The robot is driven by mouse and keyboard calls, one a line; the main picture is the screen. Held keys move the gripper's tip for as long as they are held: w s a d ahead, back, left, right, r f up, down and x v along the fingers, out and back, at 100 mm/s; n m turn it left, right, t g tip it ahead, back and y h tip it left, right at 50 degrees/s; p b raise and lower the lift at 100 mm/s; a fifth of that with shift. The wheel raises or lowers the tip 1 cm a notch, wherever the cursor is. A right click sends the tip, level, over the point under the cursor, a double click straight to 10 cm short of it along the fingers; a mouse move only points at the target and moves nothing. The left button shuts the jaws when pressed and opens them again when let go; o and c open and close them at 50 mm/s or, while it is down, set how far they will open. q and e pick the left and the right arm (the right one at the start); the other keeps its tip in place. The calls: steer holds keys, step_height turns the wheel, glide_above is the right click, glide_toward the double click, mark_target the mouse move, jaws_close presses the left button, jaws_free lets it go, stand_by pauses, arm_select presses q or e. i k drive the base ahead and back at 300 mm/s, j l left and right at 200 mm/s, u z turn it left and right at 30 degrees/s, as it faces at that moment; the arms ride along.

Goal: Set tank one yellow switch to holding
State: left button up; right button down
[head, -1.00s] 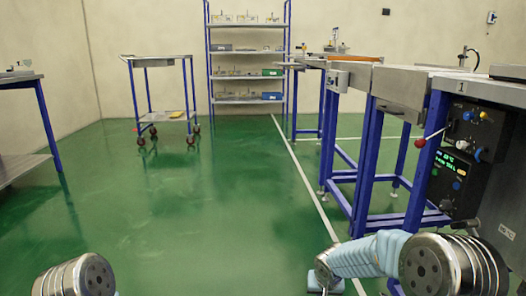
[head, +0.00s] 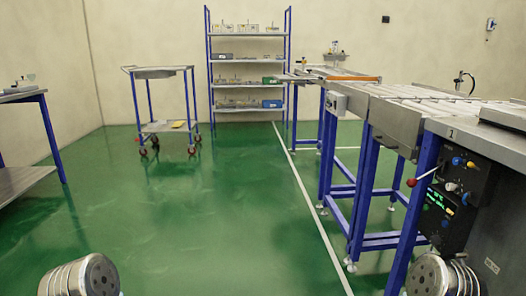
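The black control panel (head: 443,213) of tank one is at the right edge in the head view, under a tank top marked 1. A small yellow knob (head: 471,164) sits near its upper right, beside a blue knob (head: 457,161). The yellow knob is too small for me to read its setting. A red-balled lever (head: 412,182) sticks out to the left of the panel. Neither of my grippers is in view; only rounded parts of my arms show at the bottom corners. Nothing of mine is seen touching the panel.
A roller conveyor on blue legs (head: 364,190) runs back from the tank. A wheeled cart (head: 160,127) and a stocked shelf rack (head: 248,63) stand at the back. A metal table (head: 22,97) is at the left. The green floor (head: 210,220) in the middle is clear.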

mark_target(470, 164)
steer(key=z, duration=1.9)
